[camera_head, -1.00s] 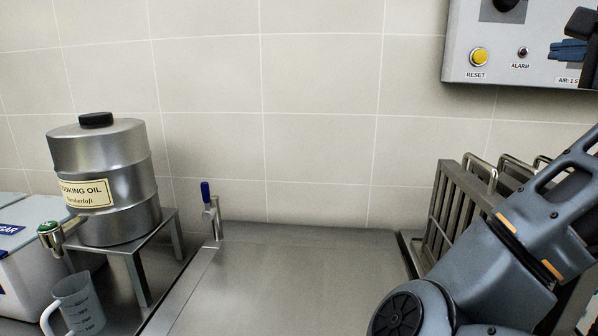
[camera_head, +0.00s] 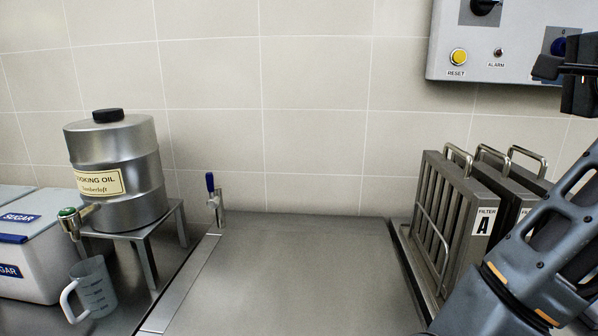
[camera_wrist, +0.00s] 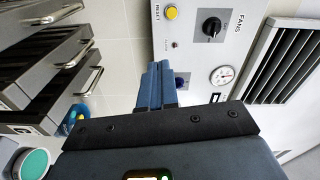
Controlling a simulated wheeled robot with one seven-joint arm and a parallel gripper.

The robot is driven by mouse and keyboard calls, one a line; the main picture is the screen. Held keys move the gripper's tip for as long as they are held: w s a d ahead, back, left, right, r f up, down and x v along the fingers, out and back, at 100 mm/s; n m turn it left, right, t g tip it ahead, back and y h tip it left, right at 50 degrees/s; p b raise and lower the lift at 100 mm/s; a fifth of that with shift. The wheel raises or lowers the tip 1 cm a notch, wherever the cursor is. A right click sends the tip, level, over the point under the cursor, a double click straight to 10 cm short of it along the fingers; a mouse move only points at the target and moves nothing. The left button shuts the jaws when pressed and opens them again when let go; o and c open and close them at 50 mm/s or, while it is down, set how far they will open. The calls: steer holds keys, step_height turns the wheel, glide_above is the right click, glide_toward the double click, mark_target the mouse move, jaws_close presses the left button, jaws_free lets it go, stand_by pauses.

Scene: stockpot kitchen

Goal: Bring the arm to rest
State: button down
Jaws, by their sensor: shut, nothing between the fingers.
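My gripper (camera_wrist: 155,88) shows in the wrist view with its two blue fingers together and nothing between them. It points toward the grey control panel (camera_wrist: 190,50); I cannot tell the exact gap. In the head view my arm rises along the right edge, in front of the filter rack, with the dark wrist part high at the far right, overlapping the panel (camera_head: 500,72). The fingertips are hard to make out there.
Upright filters (camera_head: 487,215) with bar handles stand beside my arm. A steel oil drum (camera_head: 120,165) on a stand, a measuring jug (camera_head: 93,290) and sugar bins (camera_head: 30,255) are at left. The steel surface (camera_head: 290,270) in the middle is clear.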

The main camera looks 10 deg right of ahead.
steer(key=s+a+f+n, duration=0.3)
steer(key=f+n, duration=0.2)
steer(key=f, duration=0.5)
steer(key=s+a+f+n+y, duration=0.1)
steer(key=s+a+f+n, duration=0.25)
steer(key=f, duration=0.65)
steer(key=s+a+f+n, duration=0.3)
steer(key=f+n, duration=0.2)
steer(key=f, duration=0.4)
steer(key=s+a+f+n+y, duration=0.1)
steer(key=s+a+f+n, duration=0.1)
steer(key=s, duration=0.8)
steer(key=s+a+f+n+g+y, duration=0.1)
steer(key=s+a+f, duration=0.4)
steer(key=s, duration=0.5)
steer(key=s+a+f+n+g+y, duration=0.1)
steer(key=s+a+f+n+y, duration=0.1)
steer(key=s+a, duration=0.5)
steer(key=s+f+n, duration=0.1)
steer(key=s, duration=0.2)
steer(key=shift+f+y, duration=0.2)
steer(key=shift+y, duration=0.2)
steer(key=shift+n, duration=0.25)
